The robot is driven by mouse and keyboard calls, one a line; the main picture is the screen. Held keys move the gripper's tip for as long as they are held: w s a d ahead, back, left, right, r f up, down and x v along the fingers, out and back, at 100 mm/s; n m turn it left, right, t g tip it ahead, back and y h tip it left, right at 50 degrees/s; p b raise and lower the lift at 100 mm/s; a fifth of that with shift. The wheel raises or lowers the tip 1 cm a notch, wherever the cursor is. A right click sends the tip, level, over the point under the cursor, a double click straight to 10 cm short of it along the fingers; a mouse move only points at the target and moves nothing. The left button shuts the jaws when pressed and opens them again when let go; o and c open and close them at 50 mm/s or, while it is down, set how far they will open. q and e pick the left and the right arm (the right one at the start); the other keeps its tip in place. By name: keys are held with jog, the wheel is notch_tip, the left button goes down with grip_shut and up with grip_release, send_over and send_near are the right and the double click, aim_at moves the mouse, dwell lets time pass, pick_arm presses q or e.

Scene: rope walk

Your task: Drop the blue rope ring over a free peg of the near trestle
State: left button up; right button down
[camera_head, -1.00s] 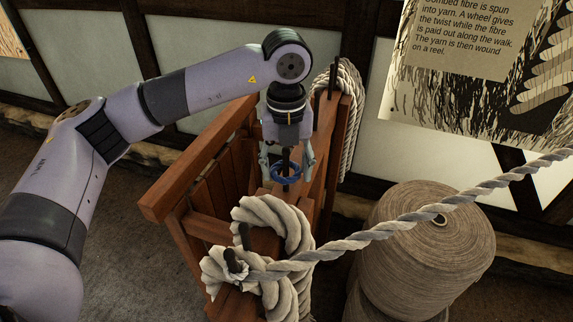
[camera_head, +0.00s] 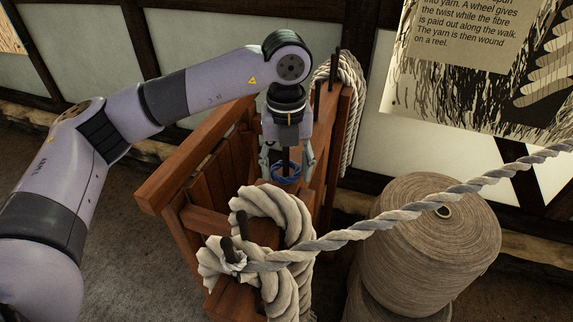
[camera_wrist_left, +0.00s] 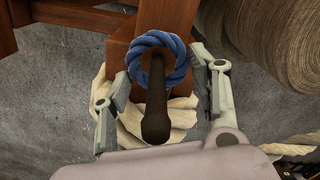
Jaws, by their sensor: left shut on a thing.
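The blue rope ring (camera_head: 287,173) is at my left gripper (camera_head: 287,165), low between its fingers. In the left wrist view the ring (camera_wrist_left: 132,62) lies between the two fingertips of my left gripper (camera_wrist_left: 160,62), which is shut on its outer sides. A dark peg (camera_wrist_left: 155,115) of the wooden trestle (camera_head: 165,192) shows through the ring's opening, with its top end between the fingers. The ring is around this peg. Whether it touches the beam below is hidden. My right gripper is in neither view.
A thick pale rope coil (camera_head: 297,215) hangs on dark pegs at the trestle's near end. Another coil (camera_head: 350,110) hangs at the far end by dark pegs (camera_head: 318,98). A taut rope (camera_head: 400,215) runs to the upper right, above a large yarn reel (camera_head: 440,250).

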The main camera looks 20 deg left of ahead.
pick_arm(q)
jog(key=shift+f+b, duration=0.3)
jog(key=shift+f, duration=0.2)
jog(key=o, duration=0.9)
jog(key=shift+r, duration=0.1)
notch_tip(320, 180, up, 12)
